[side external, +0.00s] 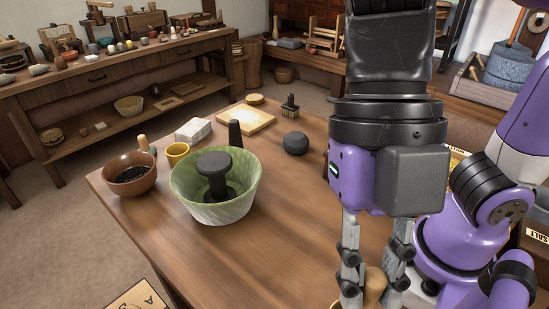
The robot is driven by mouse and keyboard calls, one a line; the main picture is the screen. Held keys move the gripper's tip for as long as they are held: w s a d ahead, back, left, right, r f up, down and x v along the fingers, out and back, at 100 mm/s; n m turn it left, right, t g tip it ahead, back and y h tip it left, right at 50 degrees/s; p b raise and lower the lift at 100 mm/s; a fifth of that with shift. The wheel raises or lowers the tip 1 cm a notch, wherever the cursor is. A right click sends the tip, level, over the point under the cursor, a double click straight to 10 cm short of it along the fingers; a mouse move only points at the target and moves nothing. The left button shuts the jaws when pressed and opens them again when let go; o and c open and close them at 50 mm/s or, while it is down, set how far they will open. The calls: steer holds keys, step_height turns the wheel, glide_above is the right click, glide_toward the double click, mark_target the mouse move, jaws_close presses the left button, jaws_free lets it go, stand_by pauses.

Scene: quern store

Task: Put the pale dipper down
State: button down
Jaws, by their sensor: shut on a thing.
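My gripper (374,299) points down at the bottom edge of the side external view, over the near right part of the wooden table. Its two fingers are shut on a pale tan wooden thing, which looks like the pale dipper (375,283). Only its rounded upper part shows between the fingers. The rest is hidden or cut off by the picture edge, so I cannot tell whether it touches the table.
On the table (270,225) stand a green bowl (185,195) with a dark pestle-like tool, a brown bowl (143,187) of dark grains, a yellow cup (173,158), a white block (194,130), a board (240,122) and a dark ball (295,143). The front middle is bare.

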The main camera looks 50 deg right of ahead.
step_height(320, 180, down, 2)
steer(key=w+d+f, duration=0.2)
steer(key=w+f, duration=0.9)
steer(key=shift+w+d+f, duration=0.25)
steer(key=shift+d, duration=0.1)
steer(key=shift+f, duration=0.1)
steer(key=c, duration=0.8)
jaws_free()
